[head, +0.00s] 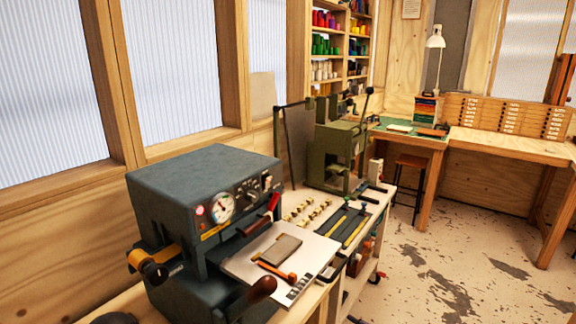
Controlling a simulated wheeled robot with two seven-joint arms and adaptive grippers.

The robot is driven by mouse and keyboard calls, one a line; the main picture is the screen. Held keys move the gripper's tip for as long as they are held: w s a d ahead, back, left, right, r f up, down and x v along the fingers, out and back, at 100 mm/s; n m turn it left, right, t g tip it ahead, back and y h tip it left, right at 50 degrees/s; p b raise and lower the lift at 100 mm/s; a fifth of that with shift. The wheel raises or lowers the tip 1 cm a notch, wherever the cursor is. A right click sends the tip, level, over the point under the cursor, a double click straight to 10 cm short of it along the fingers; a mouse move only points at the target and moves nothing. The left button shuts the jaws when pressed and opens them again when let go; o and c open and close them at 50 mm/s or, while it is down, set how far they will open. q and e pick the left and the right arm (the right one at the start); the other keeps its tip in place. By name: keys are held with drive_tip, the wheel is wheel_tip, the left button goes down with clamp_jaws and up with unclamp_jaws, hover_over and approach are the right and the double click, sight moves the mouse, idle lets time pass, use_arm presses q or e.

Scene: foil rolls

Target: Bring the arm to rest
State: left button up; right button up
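Neither of my arms nor my grippers can be made out in the head view. A dark grey press machine (205,180) with a round gauge (221,206) stands on the bench at the near left. An orange-banded roll or knob (150,262) sticks out from its left side. A pale plate (255,250) juts from its front and carries a grey-brown block (280,249) and an orange-tipped tool (277,271). A dark handle (262,289) projects below the plate.
A green press (338,155) stands farther along the bench, with several small brass pieces (305,210) before it. Shelves (340,50) hold colored spools. A wooden table (510,143) with a lamp (435,45) and a stool (410,175) are behind.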

drive_tip(key=s+a+f+m+g+h, duration=0.1)
drive_tip(key=s+f+m+g, duration=0.15)
drive_tip(key=f, duration=0.35)
drive_tip(key=s+a+f+m+g, duration=0.1)
drive_tip(key=a+f+m, duration=0.1)
drive_tip(key=f+m, duration=0.35)
drive_tip(key=s+a+f+m+g, duration=0.2)
drive_tip(key=s+f+m, duration=0.1)
drive_tip(key=s+f, duration=0.3)
drive_tip(key=s+a+f+m+g, duration=0.2)
drive_tip(key=s+f+m+g, duration=0.1)
drive_tip(key=s+f, duration=0.4)
drive_tip(key=s+a+f+m+g+h, duration=0.1)
drive_tip(key=s+a+f+m+g, duration=0.1)
drive_tip(key=s+f, duration=0.5)
drive_tip(key=shift+s+a+f+m+g, duration=0.25)
drive_tip(key=shift+s+m+g, duration=0.1)
drive_tip(key=shift+s+m, duration=0.45)
